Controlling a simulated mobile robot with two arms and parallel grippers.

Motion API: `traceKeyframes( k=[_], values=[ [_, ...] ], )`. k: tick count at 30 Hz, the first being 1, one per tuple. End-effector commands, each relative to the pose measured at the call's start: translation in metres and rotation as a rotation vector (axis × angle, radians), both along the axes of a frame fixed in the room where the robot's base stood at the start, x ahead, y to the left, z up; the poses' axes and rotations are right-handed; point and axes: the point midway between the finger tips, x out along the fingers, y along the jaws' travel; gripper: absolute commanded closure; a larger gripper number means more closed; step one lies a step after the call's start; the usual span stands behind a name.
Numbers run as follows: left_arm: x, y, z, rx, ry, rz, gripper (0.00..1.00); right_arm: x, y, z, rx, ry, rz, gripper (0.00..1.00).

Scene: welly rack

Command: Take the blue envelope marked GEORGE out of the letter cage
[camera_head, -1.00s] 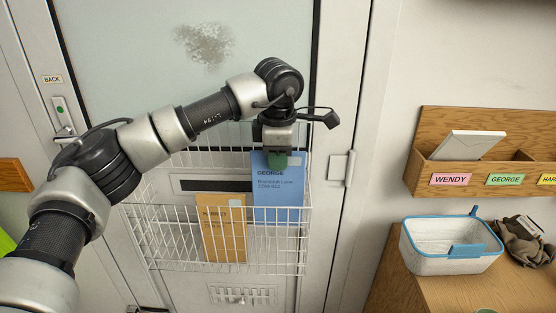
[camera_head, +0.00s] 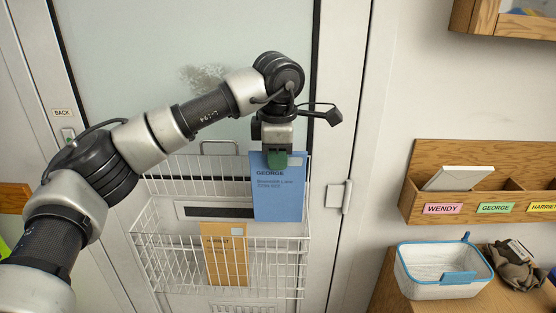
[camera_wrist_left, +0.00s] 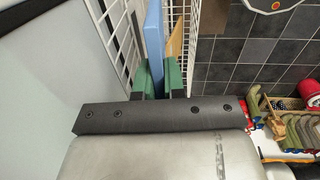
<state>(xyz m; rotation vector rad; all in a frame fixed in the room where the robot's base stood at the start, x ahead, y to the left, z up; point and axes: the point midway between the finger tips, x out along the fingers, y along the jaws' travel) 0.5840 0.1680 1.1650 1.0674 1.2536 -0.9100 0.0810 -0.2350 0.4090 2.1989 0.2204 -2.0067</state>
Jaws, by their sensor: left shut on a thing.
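The blue envelope (camera_head: 278,198) marked GEORGE hangs upright from my left gripper (camera_head: 276,158), which is shut on its top edge. In the head view its lower edge shows just above the front rim of the white wire letter cage (camera_head: 222,236), with the tall back grid behind it. In the left wrist view the blue envelope (camera_wrist_left: 154,35) runs down between the green fingertips (camera_wrist_left: 158,80), with cage wires on both sides. An orange envelope (camera_head: 224,258) stands in the cage, lower and to the left. My right gripper is not in view.
The cage is on a door with a letter slot (camera_head: 215,212). At right, a wooden letter rack (camera_head: 408,200) has WENDY, GEORGE and HARRIET labels; a white envelope (camera_head: 458,178) stands in its WENDY section. A blue-rimmed basket (camera_head: 425,287) stands below.

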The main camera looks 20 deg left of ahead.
Motion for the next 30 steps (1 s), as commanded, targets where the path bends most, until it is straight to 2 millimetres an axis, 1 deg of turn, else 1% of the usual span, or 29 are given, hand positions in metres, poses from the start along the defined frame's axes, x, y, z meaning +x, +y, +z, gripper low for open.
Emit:
traceKeyframes(
  k=[1, 3, 9, 11, 14, 17, 30],
  values=[
    [-0.001, 0.0, 0.011, -0.001, -0.001, 0.0, 1.0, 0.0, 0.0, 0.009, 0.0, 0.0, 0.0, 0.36],
    [-0.002, -0.001, 0.019, -0.001, -0.001, 0.0, 1.0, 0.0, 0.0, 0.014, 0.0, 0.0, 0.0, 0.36],
    [-0.006, -0.002, 0.041, 0.0, 0.0, 0.0, 1.0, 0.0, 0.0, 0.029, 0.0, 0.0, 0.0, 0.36],
    [-0.006, -0.002, 0.043, 0.0, 0.0, 0.0, 1.0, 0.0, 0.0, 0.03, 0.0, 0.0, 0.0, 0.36],
    [-0.009, -0.003, 0.042, -0.001, 0.0, -0.001, 1.0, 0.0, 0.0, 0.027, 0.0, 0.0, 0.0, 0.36],
    [-0.02, -0.006, 0.039, -0.001, -0.001, -0.003, 1.0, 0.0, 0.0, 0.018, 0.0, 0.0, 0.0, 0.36],
    [-0.084, -0.024, 0.039, 0.0, -0.003, -0.003, 1.0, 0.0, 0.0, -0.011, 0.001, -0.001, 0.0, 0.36]
  ],
)
